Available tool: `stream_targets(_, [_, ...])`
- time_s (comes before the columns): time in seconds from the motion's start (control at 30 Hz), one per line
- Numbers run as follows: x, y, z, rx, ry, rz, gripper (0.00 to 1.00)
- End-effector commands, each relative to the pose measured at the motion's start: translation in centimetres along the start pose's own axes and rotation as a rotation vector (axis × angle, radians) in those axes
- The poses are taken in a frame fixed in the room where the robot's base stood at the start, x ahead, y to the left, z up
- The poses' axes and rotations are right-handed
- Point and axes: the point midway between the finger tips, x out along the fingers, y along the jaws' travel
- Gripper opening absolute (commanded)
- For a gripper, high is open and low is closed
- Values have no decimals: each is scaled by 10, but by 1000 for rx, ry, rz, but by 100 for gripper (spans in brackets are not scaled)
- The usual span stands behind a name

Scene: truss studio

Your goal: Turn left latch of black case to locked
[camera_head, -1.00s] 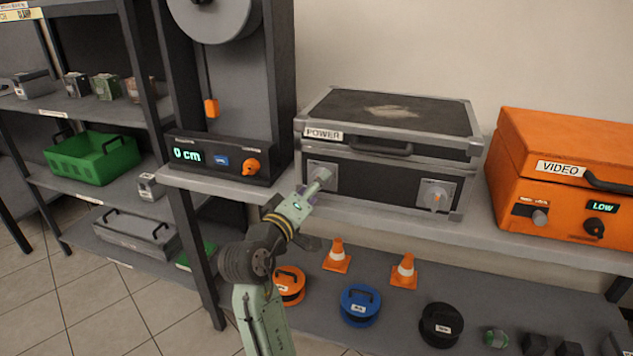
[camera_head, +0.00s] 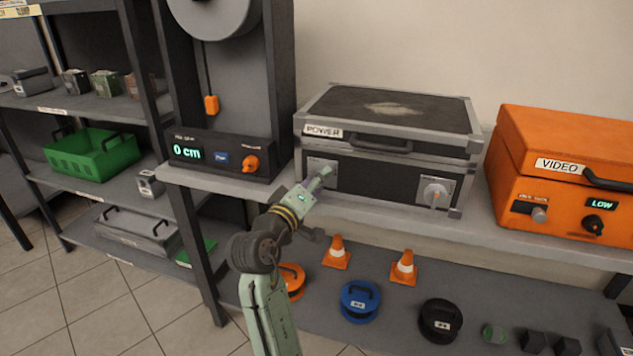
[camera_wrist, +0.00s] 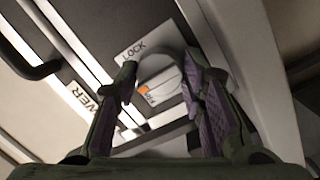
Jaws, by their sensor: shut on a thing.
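The black case (camera_head: 388,125) with grey metal edges and a POWER label stands on the upper shelf. Its left latch is a round grey knob with an orange mark (camera_wrist: 160,80) on a plate marked LOCK, seen in the wrist view. My gripper (camera_head: 322,178) is at this latch; in the wrist view its fingers (camera_wrist: 162,88) stand on both sides of the knob and are shut on it. In the head view my gripper hides most of the left latch. The right latch (camera_head: 436,193) is a round knob with an orange mark on a grey plate.
An orange VIDEO case (camera_head: 560,180) stands to the right on the same shelf. A black unit with a 0 cm display (camera_head: 215,157) stands to the left. Cones (camera_head: 404,268) and cable reels (camera_head: 360,300) sit on the shelf below.

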Motion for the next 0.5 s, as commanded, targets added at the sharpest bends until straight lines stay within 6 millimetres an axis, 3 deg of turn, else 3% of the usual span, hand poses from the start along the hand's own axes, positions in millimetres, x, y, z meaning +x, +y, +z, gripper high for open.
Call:
stream_targets(0.2, [0,0,0,0,0,0,9])
stream_targets(0.5, [0,0,0,35,-2,-3,9])
